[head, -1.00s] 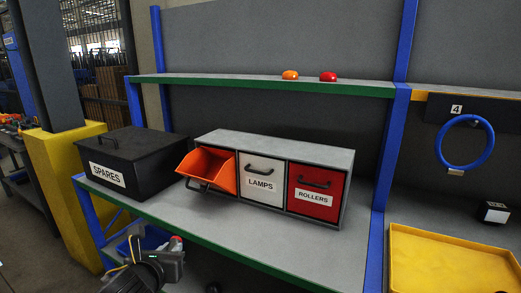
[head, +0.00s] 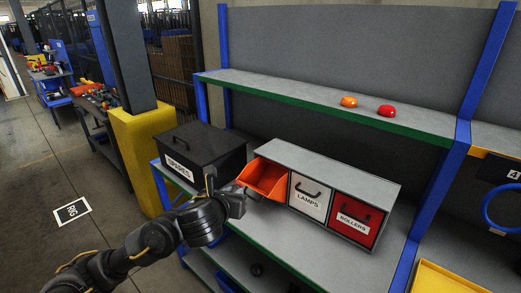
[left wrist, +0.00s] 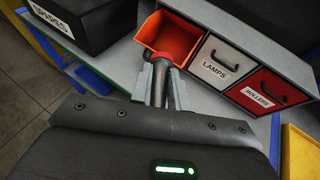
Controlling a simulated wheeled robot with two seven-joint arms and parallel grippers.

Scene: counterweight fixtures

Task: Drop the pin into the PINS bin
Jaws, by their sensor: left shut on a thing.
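An orange bin (head: 263,180) is tipped open at the left end of a grey cabinet, and it also shows in the left wrist view (left wrist: 168,38). It looks empty, and no label on it is readable. My left gripper (left wrist: 160,78) is shut on a dark grey pin (left wrist: 159,84) with a red end. The red end points toward the bin, and in the left wrist view it overlaps the bin's front edge. In the head view the left gripper (head: 240,199) is at the bin's left front; the pin cannot be made out there. My right gripper is not in view.
The white LAMPS drawer (head: 308,196) and red ROLLERS drawer (head: 354,219) are shut, right of the bin. A black SPARES box (head: 202,153) stands to the left. An upper shelf (head: 330,101) holds an orange and a red dome. The bench front right of my arm is clear.

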